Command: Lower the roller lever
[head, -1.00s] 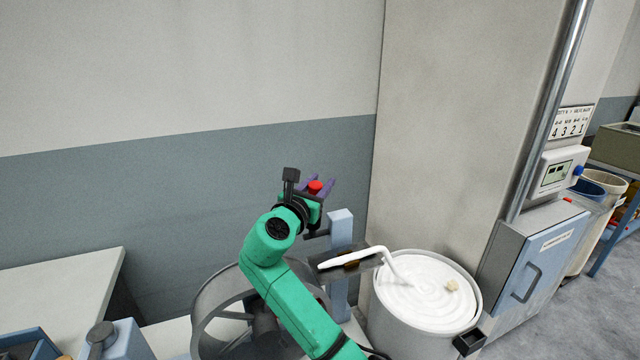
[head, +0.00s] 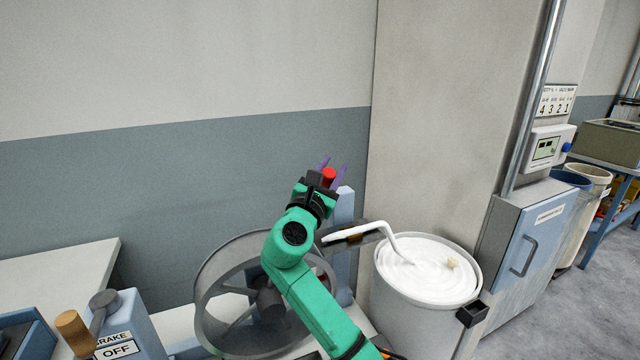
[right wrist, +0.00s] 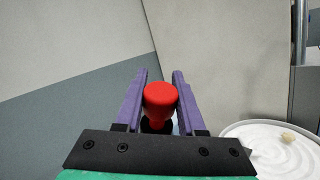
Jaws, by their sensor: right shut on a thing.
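The roller lever shows as a red knob (head: 329,177) at the top of the blue-grey post. In the right wrist view the red knob (right wrist: 160,97) sits between the two purple fingers, with a dark part below it. My right gripper (head: 332,168) is shut on the red knob; it also fills the right wrist view (right wrist: 160,90). The lever's shaft is mostly hidden behind my gripper and green arm. My left gripper is not in view.
A can of white sliver (head: 474,262) stands to the right of the post, with a white strand running into it. A spoked wheel (head: 207,310) is behind my arm. A brake box marked OFF (head: 140,335) is at the lower left. A blue cabinet (head: 532,245) stands right.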

